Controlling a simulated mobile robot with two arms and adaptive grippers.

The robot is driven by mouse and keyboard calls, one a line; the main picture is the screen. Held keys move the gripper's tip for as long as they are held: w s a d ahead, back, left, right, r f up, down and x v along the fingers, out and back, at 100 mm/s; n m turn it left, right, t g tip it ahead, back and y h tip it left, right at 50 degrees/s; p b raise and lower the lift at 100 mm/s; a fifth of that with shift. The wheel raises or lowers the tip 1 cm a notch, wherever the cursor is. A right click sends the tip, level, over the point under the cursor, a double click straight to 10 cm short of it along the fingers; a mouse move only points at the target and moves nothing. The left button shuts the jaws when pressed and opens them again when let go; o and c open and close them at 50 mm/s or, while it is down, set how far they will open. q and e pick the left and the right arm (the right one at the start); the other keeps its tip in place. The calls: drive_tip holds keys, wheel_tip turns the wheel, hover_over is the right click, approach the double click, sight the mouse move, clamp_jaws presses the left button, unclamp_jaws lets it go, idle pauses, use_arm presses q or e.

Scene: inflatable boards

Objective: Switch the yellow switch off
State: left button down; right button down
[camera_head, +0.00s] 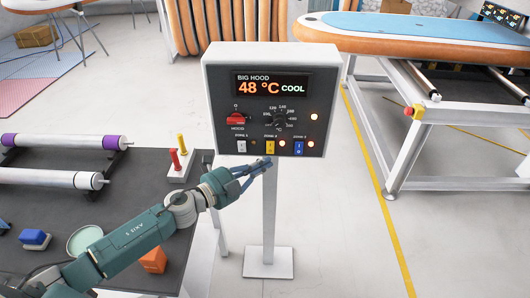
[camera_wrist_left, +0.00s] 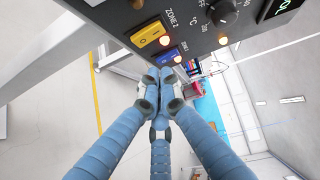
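The yellow switch (camera_head: 270,147) is the middle of three rockers along the bottom of the grey control panel (camera_head: 220,88), under a zone label. A lit orange lamp (camera_head: 282,143) is beside it. In the left wrist view the yellow switch (camera_wrist_left: 148,33) is above the fingertips, with a lit lamp by it. My left gripper (camera_head: 264,163) is just below the panel's lower edge, under the yellow switch. Its fingertips (camera_wrist_left: 158,77) are together and hold nothing; they appear apart from the yellow switch. My right gripper is not in view.
A white switch (camera_head: 241,147) and a blue switch (camera_head: 298,148) flank the yellow one. A dark table (camera_head: 125,190) with rollers is left; an inflatable board (camera_head: 430,30) is right.

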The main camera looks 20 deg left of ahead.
sight(274, 150)
use_arm(q)
drive_tip(key=shift+w+a+f, duration=0.15)
drive_tip(key=shift+w+a, duration=0.05)
drive_tip(key=shift+w, duration=0.85)
drive_tip(key=shift+w+a+f, duration=0.15)
drive_tip(key=shift+w+a, duration=0.05)
drive_tip(key=shift+w, duration=0.85)
drive_tip(key=b, duration=0.2)
drive_tip(key=f+m+t+b, duration=0.1)
drive_tip(key=b, duration=0.2)
drive_tip(key=shift+w+f+b, duration=0.3)
drive_tip(key=shift+w+b, duration=0.05)
drive_tip(key=shift+w+a+r+p, duration=0.1)
drive_tip(key=shift+r+p, duration=0.45)
